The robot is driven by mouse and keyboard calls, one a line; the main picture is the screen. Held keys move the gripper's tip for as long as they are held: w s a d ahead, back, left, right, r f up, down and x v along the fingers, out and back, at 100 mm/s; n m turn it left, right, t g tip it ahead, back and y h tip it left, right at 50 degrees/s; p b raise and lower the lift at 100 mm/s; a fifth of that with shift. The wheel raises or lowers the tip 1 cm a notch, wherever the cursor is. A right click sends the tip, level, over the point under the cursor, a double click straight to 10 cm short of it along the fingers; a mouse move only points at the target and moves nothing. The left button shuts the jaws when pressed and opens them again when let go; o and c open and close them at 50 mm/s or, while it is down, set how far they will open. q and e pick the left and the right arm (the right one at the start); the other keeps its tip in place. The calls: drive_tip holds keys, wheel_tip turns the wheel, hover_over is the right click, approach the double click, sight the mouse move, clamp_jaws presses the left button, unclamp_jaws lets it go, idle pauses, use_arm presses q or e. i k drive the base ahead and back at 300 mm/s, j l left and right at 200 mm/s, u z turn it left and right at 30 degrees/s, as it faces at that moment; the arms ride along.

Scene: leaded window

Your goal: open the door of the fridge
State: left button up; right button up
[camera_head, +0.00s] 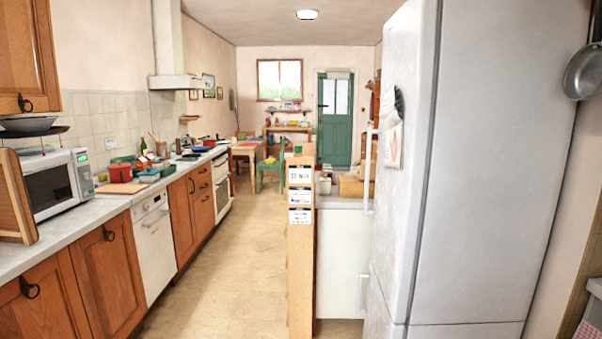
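The tall pale grey fridge (495,160) stands close on the right, seen mostly from its side. Its door (405,190) faces left toward the aisle and appears shut against the body, with a dark seam between them. A white upright handle (369,165) sticks out from the door's far edge. A lower handle (363,292) shows below it, near a second, lower door section. Papers hang on the upper door. Neither of my grippers is in view.
A tiled floor aisle (215,285) runs clear down the middle. Wooden cabinets, a worktop (60,235) and a microwave (55,180) line the left. A narrow wooden unit (301,270) stands beyond the fridge. A pan (583,72) hangs at far right.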

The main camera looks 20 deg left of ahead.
sight(411, 38)
drive_tip(key=j+u, duration=0.2)
drive_tip(key=i+j+u, duration=0.1)
drive_tip(key=i+j, duration=0.15)
drive_tip(key=i, duration=0.6)
drive_tip(key=i+j, duration=0.15)
drive_tip(key=i, duration=0.7)
drive_tip(key=i+j+u, duration=0.15)
drive_tip(key=i, duration=0.7)
